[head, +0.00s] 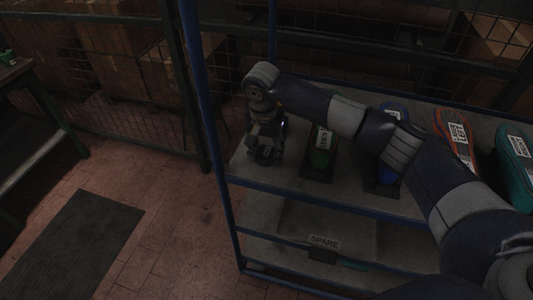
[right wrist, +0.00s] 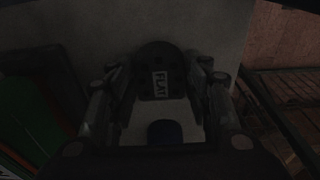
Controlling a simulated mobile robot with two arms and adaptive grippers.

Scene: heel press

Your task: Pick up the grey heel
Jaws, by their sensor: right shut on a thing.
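The grey heel (right wrist: 155,62), dark in this light and with a white label reading FLAT, is in the upper middle of the right wrist view, between my fingers. My right gripper (head: 265,153) is at the left end of the rack's upper shelf in the head view, pointing down and shut on this heel. In the head view the heel is mostly hidden by the gripper, and I cannot tell whether it touches the shelf. My left gripper is not in view.
My right arm reaches over the shelf. A lower shelf has a SPARE label (head: 325,242). A blue post (head: 197,75) stands at left.

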